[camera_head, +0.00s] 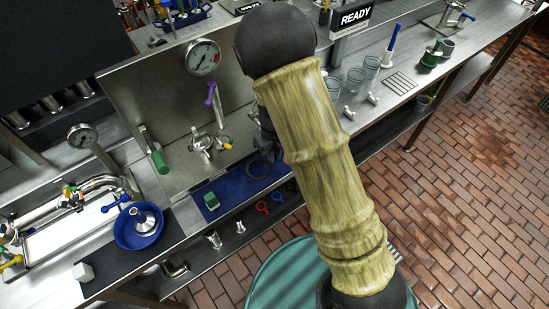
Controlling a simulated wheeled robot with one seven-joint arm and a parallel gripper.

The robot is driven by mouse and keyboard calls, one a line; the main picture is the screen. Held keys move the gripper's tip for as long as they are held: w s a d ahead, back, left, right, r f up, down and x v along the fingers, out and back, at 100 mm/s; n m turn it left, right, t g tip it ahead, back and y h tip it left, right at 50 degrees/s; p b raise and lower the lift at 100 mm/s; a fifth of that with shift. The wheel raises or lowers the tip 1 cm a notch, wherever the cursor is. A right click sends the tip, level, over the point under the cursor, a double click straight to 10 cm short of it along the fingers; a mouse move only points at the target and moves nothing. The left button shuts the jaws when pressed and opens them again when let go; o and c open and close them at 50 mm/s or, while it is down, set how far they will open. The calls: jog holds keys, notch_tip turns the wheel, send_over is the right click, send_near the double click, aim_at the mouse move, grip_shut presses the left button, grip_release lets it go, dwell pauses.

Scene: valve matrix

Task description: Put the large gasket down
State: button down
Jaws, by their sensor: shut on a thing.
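A dark ring, the large gasket (259,169), shows at the right part of the blue mat (233,191), left of my arm. My gripper (266,150) is a dark shape just above the ring, partly hidden behind my yellowish arm link. It is shut on the gasket near the ring's upper right side. The fingertips are too small and dark to see clearly. Whether the ring touches the mat cannot be told.
A valve (205,146) with a purple lever stands behind the mat. A blue bowl (139,228) stands to the left. Glass beakers (355,80) stand to the right.

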jog(key=shift+f, duration=1.4)
jog(key=shift+f, duration=0.15)
jog(key=c, duration=1.5)
grip_release()
notch_tip(320, 180, up, 12)
jog(key=shift+r, duration=0.2)
